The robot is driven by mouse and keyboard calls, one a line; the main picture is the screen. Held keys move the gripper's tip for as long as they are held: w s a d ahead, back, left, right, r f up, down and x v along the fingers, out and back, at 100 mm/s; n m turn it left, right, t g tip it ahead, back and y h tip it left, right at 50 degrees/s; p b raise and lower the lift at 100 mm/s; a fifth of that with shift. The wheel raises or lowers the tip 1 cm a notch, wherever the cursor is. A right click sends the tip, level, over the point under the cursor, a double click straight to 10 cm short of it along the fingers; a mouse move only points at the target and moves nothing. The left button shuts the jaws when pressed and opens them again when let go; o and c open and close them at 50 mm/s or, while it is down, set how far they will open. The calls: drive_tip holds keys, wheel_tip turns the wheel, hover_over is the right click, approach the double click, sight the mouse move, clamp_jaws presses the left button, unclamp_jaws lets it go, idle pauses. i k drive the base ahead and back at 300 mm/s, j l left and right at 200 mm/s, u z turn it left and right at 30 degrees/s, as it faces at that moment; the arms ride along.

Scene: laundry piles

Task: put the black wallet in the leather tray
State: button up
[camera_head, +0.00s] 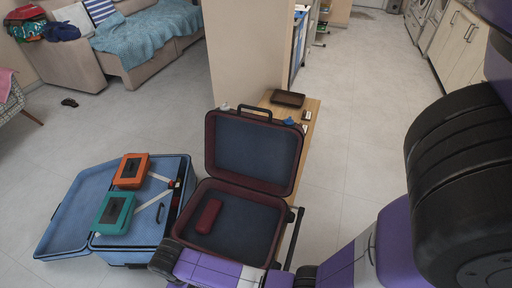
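A dark brown tray (288,98), which looks like the leather tray, lies on the far end of a narrow wooden bench behind the open suitcase. I cannot make out the black wallet with certainty. Another small dark thing (69,102) lies on the floor at the left, also unclear. My purple and black arm crosses the right side and bottom of the view. My gripper's fingers do not show.
An open maroon suitcase (281,189) holds a dark red case (209,216). Left of it, an open blue suitcase (72,215) has an orange box (132,170) and a green box (113,213). A pillar (245,50) stands behind the bench. The floor at right is clear.

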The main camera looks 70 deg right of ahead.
sight(292, 100)
drive_tip(key=k+u, duration=0.3)
drive_tip(key=k+j+u, duration=0.1)
drive_tip(key=u, duration=0.2)
drive_tip(key=k+u, duration=0.1)
drive_tip(key=u, duration=1.65)
drive_tip(key=k+l+u, duration=0.3)
drive_tip(key=k, duration=0.65)
drive_tip(key=k+u, duration=0.3)
drive_tip(key=k, duration=0.65)
drive_tip(key=k+j+u, duration=0.3)
drive_tip(key=k, duration=0.65)
drive_tip(key=k+l, duration=0.2)
drive_tip(key=k, duration=0.4)
drive_tip(key=k+l+u, duration=0.1)
drive_tip(key=k+l, duration=0.15)
drive_tip(key=k, duration=0.3)
drive_tip(key=z, duration=1.75)
